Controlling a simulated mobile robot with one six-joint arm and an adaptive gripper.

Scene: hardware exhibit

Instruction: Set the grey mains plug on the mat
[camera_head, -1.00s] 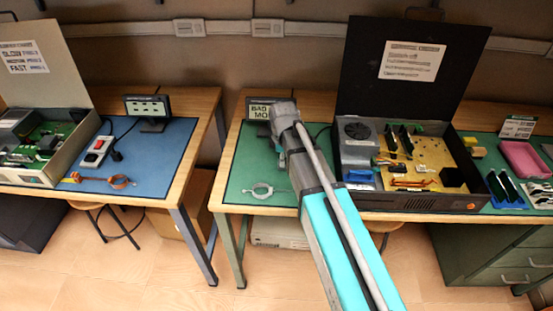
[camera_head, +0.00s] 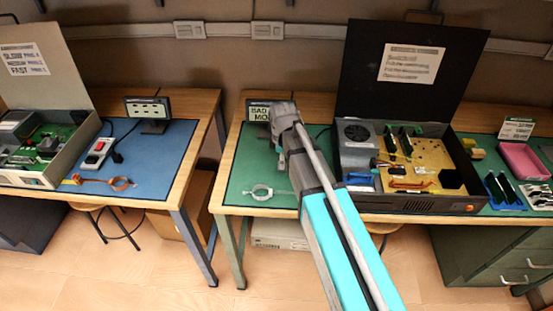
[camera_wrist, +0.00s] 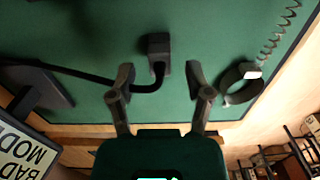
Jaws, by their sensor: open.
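A dark grey plug (camera_wrist: 158,44) shows in the wrist view against the green mat (camera_wrist: 80,35), and appears to lie on it. Its black cable curves from its lower end to the left, toward a dark stand. My gripper (camera_wrist: 160,72) is open, with one finger on each side of the cable. The plug's body is just beyond the fingertips, between their lines, and nothing is gripped. In the head view my arm covers the plug and the fingertips; the green mat (camera_head: 240,170) shows to the left of the arm.
A pale wrist-strap ring (camera_head: 261,191) with a coiled cord lies on the mat, close to my right finger in the wrist view (camera_wrist: 242,82). A small sign (camera_head: 258,110) stands behind. An open black case (camera_head: 420,205) with circuit boards stands right of my arm.

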